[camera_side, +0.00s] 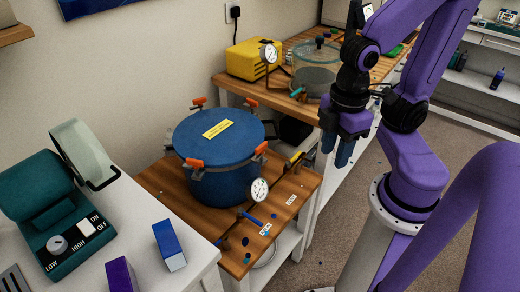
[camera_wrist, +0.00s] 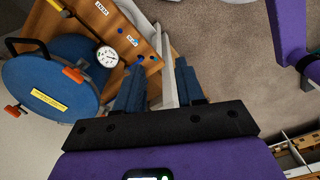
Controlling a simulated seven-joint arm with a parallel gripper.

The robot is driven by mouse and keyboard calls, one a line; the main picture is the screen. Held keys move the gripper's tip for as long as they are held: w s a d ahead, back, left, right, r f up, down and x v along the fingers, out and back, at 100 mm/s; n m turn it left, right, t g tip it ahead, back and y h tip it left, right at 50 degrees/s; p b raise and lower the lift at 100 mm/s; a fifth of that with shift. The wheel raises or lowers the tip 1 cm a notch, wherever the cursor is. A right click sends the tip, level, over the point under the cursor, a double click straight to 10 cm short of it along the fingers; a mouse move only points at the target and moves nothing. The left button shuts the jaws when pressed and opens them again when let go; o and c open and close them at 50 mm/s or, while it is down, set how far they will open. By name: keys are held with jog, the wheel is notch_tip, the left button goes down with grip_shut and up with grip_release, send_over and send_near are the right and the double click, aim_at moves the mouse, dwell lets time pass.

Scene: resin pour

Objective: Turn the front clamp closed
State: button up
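A blue pressure pot (camera_side: 222,165) with a yellow label on its lid stands on the low wooden table. Orange-handled clamps sit around its rim: a near one (camera_side: 194,163), a right one (camera_side: 262,148) and two at the back. The frames do not name which is the front clamp. In the wrist view the pot lid (camera_wrist: 48,85) is at the left, with one orange clamp (camera_wrist: 72,75) at its edge facing the gauge. My gripper (camera_side: 337,148) is open and empty, right of the pot and apart from it. Its blue fingers (camera_wrist: 158,95) show a clear gap.
A round gauge (camera_side: 259,190) and a blue-handled valve (camera_side: 250,217) are beside the pot on the wooden table (camera_side: 160,184). A clear chamber (camera_side: 316,68) and yellow pump (camera_side: 252,60) stand behind. Air above the pot is free.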

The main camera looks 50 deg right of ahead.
jog(key=w+r+n, duration=0.2)
jog(key=w, duration=0.9)
jog(key=n, duration=0.3)
send_near(261, 145)
notch_tip(261, 145, down, 9)
jog(key=shift+a+r, duration=0.15)
grip_shut()
